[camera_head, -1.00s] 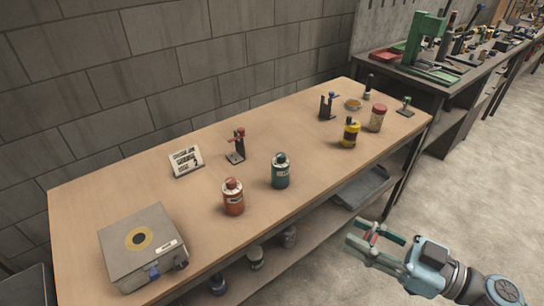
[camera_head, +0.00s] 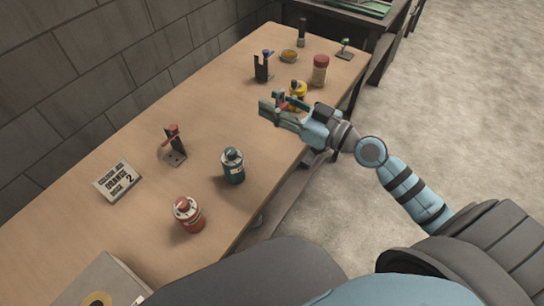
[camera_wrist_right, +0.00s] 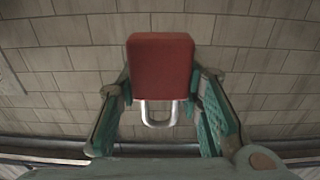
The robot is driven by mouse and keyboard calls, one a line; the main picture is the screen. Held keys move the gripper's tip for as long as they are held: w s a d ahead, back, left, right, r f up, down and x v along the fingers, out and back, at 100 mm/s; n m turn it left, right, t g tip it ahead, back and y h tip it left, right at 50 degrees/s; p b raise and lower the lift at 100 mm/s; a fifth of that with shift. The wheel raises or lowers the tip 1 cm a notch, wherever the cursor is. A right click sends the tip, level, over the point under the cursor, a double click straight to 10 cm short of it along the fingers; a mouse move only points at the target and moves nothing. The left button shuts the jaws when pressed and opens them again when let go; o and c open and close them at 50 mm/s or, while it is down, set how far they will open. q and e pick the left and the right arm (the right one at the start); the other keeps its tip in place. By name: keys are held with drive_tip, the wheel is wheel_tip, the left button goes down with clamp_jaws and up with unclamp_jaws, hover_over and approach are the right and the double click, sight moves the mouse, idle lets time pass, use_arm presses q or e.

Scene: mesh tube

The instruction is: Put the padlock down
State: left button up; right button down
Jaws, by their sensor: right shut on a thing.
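In the head view only a small red part of the padlock (camera_head: 282,98) shows between the fingers. My left gripper is not in view.
The yellow bottle (camera_head: 298,90) is partly hidden behind my right gripper. The bench middle is clear.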

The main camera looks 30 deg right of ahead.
drive_tip(key=f+b, duration=0.5)
drive_tip(key=f, duration=0.4)
drive_tip(key=f+b, duration=0.4)
drive_tip(key=f, duration=0.6)
drive_tip(key=shift+a+f+b, duration=0.2)
drive_tip(key=shift+f+b, duration=0.1)
drive_tip(key=shift+b, duration=0.05)
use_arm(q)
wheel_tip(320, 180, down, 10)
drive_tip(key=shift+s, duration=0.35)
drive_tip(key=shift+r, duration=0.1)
use_arm(e)
drive_tip(key=shift+f, duration=0.2)
drive_tip(key=c, duration=1.1)
unclamp_jaws()
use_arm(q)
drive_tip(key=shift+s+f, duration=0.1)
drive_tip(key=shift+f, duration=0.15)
